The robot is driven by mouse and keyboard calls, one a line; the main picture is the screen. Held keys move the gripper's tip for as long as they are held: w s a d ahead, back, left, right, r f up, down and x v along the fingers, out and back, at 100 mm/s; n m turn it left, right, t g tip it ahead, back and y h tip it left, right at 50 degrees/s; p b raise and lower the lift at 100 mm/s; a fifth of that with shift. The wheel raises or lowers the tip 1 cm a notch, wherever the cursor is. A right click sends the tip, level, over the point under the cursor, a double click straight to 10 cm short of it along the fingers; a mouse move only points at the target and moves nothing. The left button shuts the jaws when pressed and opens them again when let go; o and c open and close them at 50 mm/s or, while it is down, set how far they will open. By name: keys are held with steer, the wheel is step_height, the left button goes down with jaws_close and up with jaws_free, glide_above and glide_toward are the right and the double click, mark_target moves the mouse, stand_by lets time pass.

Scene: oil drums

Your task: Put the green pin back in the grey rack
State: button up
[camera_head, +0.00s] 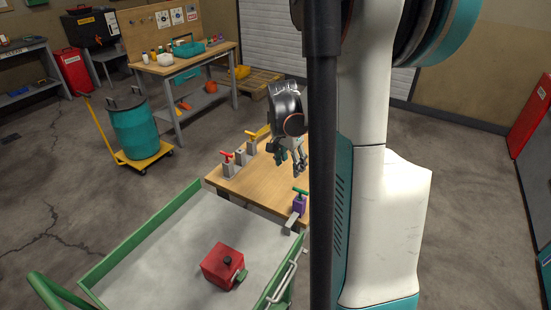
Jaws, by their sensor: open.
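The green pin (300,191) has a T-shaped handle and stands upright in a purple block (299,206) at the table's near right corner. The grey rack (229,171) appears as a row of grey holders along the table's left side. A red-handled pin (226,155) stands in the near holder and a yellow-handled pin (250,134) in the far one. The middle grey holder (240,157) shows no handle. My gripper (291,168) is open and points down over the table, beyond the green pin and apart from it. Its fingers look empty.
The wooden table (255,178) is bare between rack and purple block. A green-edged cart (150,270) stands in front, carrying a red box (222,265). A yellow object (262,131) lies behind the rack. My column hides the table's right side.

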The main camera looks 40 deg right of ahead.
mark_target(300, 192)
steer(key=shift+m, duration=0.7)
steer(key=d+f+b, duration=0.1)
steer(key=f, duration=0.4)
steer(key=s+d+f+b, duration=0.1)
steer(key=f+b, duration=0.1)
steer(key=f, duration=0.3)
steer(key=d+f+b, duration=0.2)
steer(key=f, duration=0.3)
steer(key=shift+s+f, duration=0.25)
steer(key=shift+s, duration=0.1)
steer(key=shift+c, duration=0.3)
steer(key=c, duration=0.8)
